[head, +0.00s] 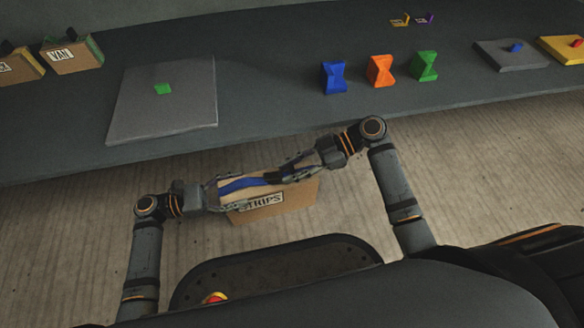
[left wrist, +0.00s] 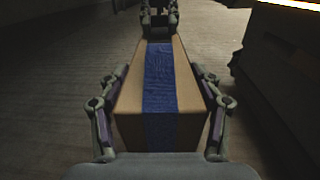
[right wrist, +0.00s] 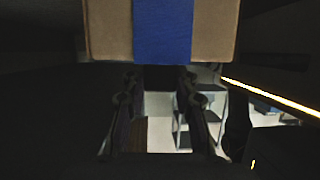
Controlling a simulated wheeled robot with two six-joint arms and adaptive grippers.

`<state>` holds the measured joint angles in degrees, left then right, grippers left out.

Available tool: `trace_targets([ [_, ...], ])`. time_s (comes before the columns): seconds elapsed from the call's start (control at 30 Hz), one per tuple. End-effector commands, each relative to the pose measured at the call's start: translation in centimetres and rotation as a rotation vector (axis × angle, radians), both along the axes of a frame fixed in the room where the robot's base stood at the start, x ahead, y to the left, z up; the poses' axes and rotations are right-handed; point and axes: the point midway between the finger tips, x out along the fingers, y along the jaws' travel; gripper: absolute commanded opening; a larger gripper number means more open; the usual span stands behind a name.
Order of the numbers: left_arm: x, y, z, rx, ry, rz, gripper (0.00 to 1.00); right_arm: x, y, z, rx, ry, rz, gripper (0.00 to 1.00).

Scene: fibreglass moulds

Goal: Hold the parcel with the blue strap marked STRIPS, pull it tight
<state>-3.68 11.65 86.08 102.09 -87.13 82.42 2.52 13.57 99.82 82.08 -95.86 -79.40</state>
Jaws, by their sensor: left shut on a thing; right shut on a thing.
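The cardboard parcel (head: 297,200) marked STRIPS is held in the air in front of the table's near edge, with its label facing me. A blue strap (head: 240,185) runs along its top; it also shows in the left wrist view (left wrist: 160,80). My left gripper (head: 224,190) is shut on the parcel's left end, with fingers on both sides. My right gripper (head: 283,176) is at the parcel's right part, over the strap line, and is shut. Its fingers seem to hold a dark end of the strap; the exact grip is hidden. The right wrist view shows the parcel (right wrist: 215,30) close by.
The dark table (head: 260,120) lies beyond my arms. On it are a grey plate (head: 190,110) with a green block, blue (head: 333,77), orange (head: 380,71) and green (head: 424,66) shapes, and a parcel marked VAN (head: 78,58). Bare floor lies under the held parcel.

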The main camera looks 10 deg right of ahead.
Motion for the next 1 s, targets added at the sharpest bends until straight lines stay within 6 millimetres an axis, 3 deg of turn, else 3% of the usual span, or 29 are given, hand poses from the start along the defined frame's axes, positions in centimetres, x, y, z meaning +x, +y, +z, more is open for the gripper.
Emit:
trace_targets([
  [0.27, 0.0, 0.0, -0.1, 0.001, 0.001, 0.000, 0.09, 0.0, -0.3, 0.0, -0.002, 0.000, 0.000, 0.00],
  [0.5, 0.0, 0.0, -0.1, 0.001, 0.002, 0.000, 0.09, 0.2, -3.0, 0.0, -0.003, 0.001, 0.000, 0.00],
  [0.73, 0.0, 0.0, -0.1, 0.002, 0.002, 0.000, 0.09, 0.2, -3.0, 0.0, -0.001, 0.001, 0.000, 0.00],
  [0.77, 0.0, 0.0, -0.1, 0.002, 0.002, 0.000, 0.09, 0.2, -3.0, 0.0, -0.001, 0.001, 0.000, 0.32],
  [0.9, 0.0, 0.0, -0.1, 0.002, 0.002, 0.000, 0.09, 0.2, -3.0, 0.0, -0.001, 0.000, 0.000, 0.51],
  [1.0, 0.0, 0.0, -0.1, 0.002, 0.002, 0.000, 0.09, 0.2, -2.9, 0.0, -0.001, 0.000, 0.000, 0.53],
])
